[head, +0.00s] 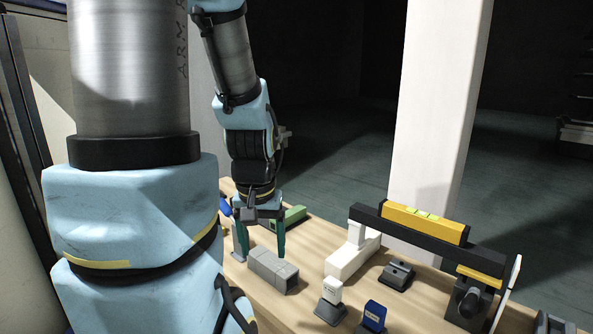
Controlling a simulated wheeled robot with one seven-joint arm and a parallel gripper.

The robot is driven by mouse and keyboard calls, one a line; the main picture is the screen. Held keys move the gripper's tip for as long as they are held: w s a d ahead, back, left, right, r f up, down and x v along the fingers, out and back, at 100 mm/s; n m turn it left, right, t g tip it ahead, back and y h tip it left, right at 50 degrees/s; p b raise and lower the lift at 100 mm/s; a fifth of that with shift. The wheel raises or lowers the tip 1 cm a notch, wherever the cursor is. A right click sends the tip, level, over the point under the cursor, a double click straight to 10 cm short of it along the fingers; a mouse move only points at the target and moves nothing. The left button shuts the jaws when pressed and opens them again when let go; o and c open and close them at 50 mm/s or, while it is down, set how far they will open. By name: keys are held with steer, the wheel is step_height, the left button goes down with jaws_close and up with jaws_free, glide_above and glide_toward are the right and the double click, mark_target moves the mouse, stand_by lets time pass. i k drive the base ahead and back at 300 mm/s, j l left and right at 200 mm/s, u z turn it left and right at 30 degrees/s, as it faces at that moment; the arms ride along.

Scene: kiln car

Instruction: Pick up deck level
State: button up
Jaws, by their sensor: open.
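A yellow bar with light green windows (425,222), which looks like the deck level, lies on top of a long black beam (365,215) at the right of the head view. My gripper (260,252) points down over the left part of the wooden table, well to the left of the yellow bar. Its two dark green fingers are apart. A grey jointed block (272,272) lies just in front of the fingers in the picture. I cannot tell whether the fingers touch it. Nothing is seen held.
A green piece (292,218) lies behind the gripper. A white block (352,258) and a dark stand (468,300) are under the beam. Small holders stand in front, one with a blue piece (374,315). A white post (440,100) rises behind the table (250,290).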

mark_target(453, 232)
steer(key=z, duration=0.95)
steer(key=u, duration=0.45)
